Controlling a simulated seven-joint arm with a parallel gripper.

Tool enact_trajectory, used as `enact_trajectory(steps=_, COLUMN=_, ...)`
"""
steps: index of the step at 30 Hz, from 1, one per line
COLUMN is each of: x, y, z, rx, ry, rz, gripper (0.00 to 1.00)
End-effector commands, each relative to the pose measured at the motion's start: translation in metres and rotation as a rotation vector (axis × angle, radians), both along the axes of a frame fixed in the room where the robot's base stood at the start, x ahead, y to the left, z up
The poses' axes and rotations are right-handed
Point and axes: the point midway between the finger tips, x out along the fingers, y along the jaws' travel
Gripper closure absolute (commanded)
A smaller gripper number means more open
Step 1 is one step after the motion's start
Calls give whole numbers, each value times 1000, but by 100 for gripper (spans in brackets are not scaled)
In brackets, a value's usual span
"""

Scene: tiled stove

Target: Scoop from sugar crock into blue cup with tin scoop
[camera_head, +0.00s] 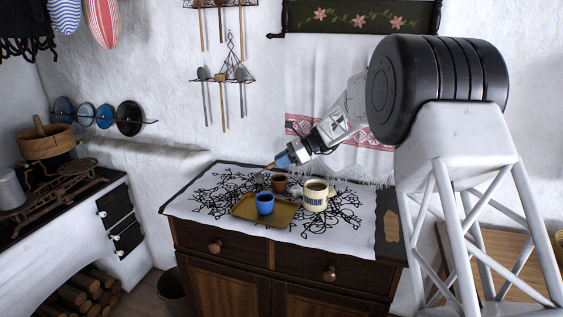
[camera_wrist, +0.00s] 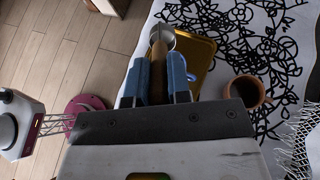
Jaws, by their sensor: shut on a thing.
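My gripper (camera_head: 275,164) is shut on the handle of the tin scoop (camera_wrist: 162,38), above the back of the cabinet top. In the wrist view its blue fingers (camera_wrist: 159,78) pinch the wooden handle, and the round metal bowl lies beyond the fingertips. I cannot tell whether the bowl holds anything. The blue cup (camera_head: 265,203) stands upright on the yellow tray (camera_head: 247,211), in front of the gripper. The cream sugar crock (camera_head: 314,197), lettered SUGAR, stands open to the right of the tray. The contents of the cup and crock are not clear.
A brown cup (camera_head: 279,183) stands between the tray and the gripper; the wrist view also shows it (camera_wrist: 247,91). A black-patterned white cloth (camera_head: 205,196) covers the cabinet top. Its left part is clear.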

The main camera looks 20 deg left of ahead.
Motion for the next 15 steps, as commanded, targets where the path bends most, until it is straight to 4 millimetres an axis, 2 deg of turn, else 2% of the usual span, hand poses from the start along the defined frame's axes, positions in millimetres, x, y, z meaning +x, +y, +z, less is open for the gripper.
enact_trajectory(steps=15, x=0, y=1, z=4, rx=-330, ry=-152, rz=1, gripper=100)
